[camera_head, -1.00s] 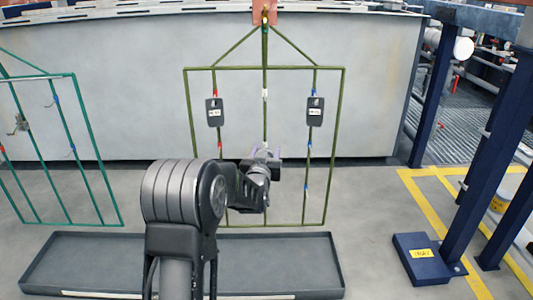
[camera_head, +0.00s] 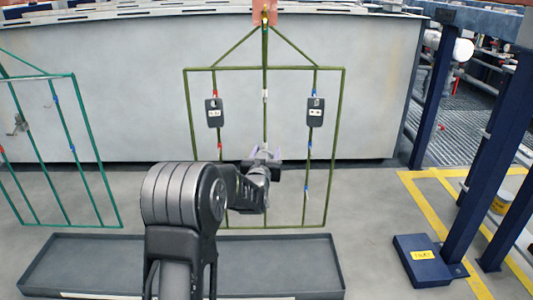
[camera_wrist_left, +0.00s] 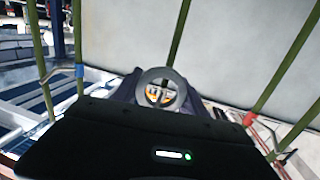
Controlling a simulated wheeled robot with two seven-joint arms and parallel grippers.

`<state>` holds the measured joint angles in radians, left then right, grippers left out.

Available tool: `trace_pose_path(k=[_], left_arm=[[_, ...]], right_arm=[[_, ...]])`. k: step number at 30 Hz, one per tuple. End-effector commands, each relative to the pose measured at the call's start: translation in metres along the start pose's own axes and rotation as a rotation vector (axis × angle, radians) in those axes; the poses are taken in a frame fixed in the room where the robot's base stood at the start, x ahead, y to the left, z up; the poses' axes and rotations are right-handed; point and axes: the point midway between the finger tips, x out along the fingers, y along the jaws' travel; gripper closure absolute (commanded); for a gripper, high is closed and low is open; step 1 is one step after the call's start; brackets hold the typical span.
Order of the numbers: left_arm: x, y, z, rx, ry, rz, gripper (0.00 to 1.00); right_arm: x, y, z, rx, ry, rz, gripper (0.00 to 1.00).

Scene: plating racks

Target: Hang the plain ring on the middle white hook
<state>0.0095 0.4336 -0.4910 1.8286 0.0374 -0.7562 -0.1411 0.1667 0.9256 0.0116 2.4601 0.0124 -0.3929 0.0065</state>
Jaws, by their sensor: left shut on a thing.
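My left gripper (camera_head: 264,152) is at the middle bar of the olive-green rack (camera_head: 341,150), in front of it in the head view. In the left wrist view its fingers (camera_wrist_left: 160,92) are shut on a plain grey ring (camera_wrist_left: 160,73), held with its hole facing the camera. The ring cannot be made out in the head view. An upper white hook mount (camera_head: 265,95) shows on the middle bar, above the gripper. Any white hook lower, behind the gripper and ring, is hidden. I cannot tell whether the ring touches a hook. My right gripper is out of view.
Dark tags hang on the rack's left (camera_head: 214,112) and right (camera_head: 315,112) bars, above red and blue marks. A teal rack (camera_head: 100,160) stands left. A long grey tray (camera_head: 320,262) lies below. A blue post (camera_head: 500,140) stands right.

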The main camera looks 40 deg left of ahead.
Motion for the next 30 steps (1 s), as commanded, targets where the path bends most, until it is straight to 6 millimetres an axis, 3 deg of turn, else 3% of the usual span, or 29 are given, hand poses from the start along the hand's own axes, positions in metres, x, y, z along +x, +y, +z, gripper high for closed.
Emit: trace_pose_path(k=[1, 2, 10, 23, 30], left_arm=[[-0.001, 0.000, 0.003, 0.001, -0.007, 0.000, 0.98], [-0.001, 0.000, 0.004, 0.001, -0.007, 0.000, 0.49], [0.000, 0.000, 0.003, 0.001, -0.005, 0.000, 0.27], [0.000, 0.000, 0.002, 0.000, -0.004, 0.000, 0.25], [-0.035, 0.000, -0.001, -0.001, -0.007, 0.001, 0.25]], right_arm=[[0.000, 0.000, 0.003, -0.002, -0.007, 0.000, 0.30], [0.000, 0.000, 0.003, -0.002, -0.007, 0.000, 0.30], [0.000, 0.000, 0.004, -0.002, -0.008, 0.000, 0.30], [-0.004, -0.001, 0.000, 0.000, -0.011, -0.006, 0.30], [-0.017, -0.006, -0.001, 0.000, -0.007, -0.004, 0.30]])
